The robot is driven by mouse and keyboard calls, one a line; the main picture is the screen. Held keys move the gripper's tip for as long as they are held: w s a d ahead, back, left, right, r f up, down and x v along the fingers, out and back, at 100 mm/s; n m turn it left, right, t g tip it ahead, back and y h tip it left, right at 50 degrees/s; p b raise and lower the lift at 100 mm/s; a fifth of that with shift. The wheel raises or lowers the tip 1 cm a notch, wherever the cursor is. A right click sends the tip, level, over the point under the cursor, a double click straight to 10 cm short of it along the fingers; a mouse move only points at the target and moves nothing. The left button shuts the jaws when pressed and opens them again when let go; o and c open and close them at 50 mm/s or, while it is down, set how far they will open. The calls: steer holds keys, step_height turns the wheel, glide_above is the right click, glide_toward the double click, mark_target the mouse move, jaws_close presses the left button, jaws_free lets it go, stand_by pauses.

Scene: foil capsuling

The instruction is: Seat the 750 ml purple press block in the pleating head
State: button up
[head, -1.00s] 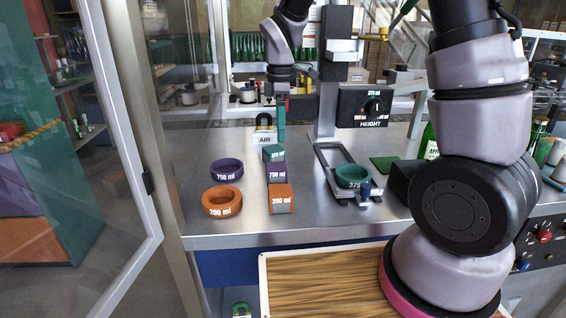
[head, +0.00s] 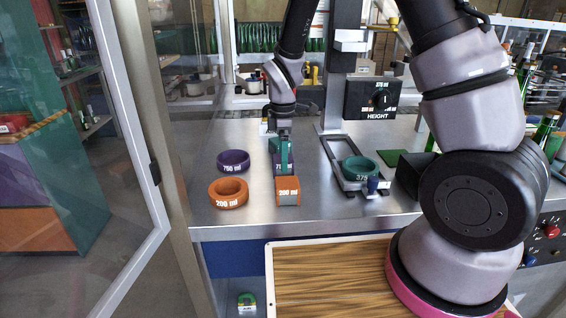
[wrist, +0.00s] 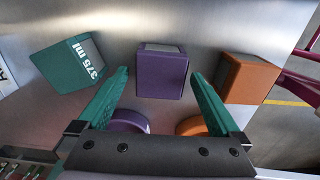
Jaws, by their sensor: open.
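The purple press block (wrist: 162,72) stands on the steel bench between an orange block and a teal block. In the wrist view it lies between the teal fingers of my gripper (wrist: 158,76), with gaps on both sides. The fingers are open and apart from it. In the head view my gripper (head: 283,152) is over the row of blocks and hides most of the purple block (head: 291,166). The teal 375 ml block (wrist: 72,62) is hidden in the head view. I cannot tell which part of the column (head: 335,70) is the pleating head.
An orange 200 ml block (head: 287,192) stands in front of the gripper. A purple 750 ml ring (head: 233,161) and an orange 200 ml ring (head: 228,193) lie left. A teal 375 ring (head: 359,170) sits in a metal frame right. A HEIGHT dial box (head: 372,99) is by the column.

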steer(key=c, duration=1.4)
steer(key=shift+r, duration=0.1)
